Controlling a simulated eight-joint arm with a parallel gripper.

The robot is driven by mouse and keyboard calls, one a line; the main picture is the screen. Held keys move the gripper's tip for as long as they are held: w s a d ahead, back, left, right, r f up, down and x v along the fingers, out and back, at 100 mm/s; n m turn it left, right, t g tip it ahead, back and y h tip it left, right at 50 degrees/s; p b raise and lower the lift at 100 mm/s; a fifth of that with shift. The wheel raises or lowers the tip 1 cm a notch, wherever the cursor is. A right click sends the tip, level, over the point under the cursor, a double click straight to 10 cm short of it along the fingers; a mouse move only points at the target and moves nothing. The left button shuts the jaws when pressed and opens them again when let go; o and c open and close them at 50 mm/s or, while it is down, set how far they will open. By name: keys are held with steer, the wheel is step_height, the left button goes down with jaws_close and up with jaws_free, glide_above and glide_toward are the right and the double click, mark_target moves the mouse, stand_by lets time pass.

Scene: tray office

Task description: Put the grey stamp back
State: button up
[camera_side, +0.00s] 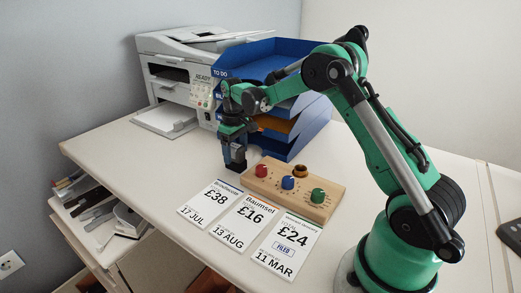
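My gripper (235,163) points down just left of the wooden stamp rack (262,187), low over the table. Its dark fingers look close together, and whether they hold anything cannot be made out. The rack bears a red stamp (262,170), a blue stamp (288,183) and a green stamp (318,195). A dark brown round spot or knob (300,171) shows at its back edge. A pale rounded shape (252,155) shows just right of the fingers, partly hidden; I cannot tell if it is the grey stamp.
Three paper bills lie in front of the rack; the right one (288,246) bears a blue mark. Blue stacked trays (262,62) and a printer (165,75) stand behind. A side shelf (100,215) holds stationery. The table's left part is clear.

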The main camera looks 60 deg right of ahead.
mark_target(235, 146)
step_height(235, 146, up, 12)
steer(key=s+a+r+t, duration=0.35)
steer(key=s+a, duration=0.25)
steer(key=a, duration=0.2)
steer(key=s+a+f+t, duration=0.3)
steer(key=s+a+f, duration=0.2)
steer(key=s, duration=0.4)
steer(key=shift+a+t, duration=0.35)
steer(key=shift+a, duration=0.35)
steer(key=shift+f, duration=0.1)
stand_by(0.3)
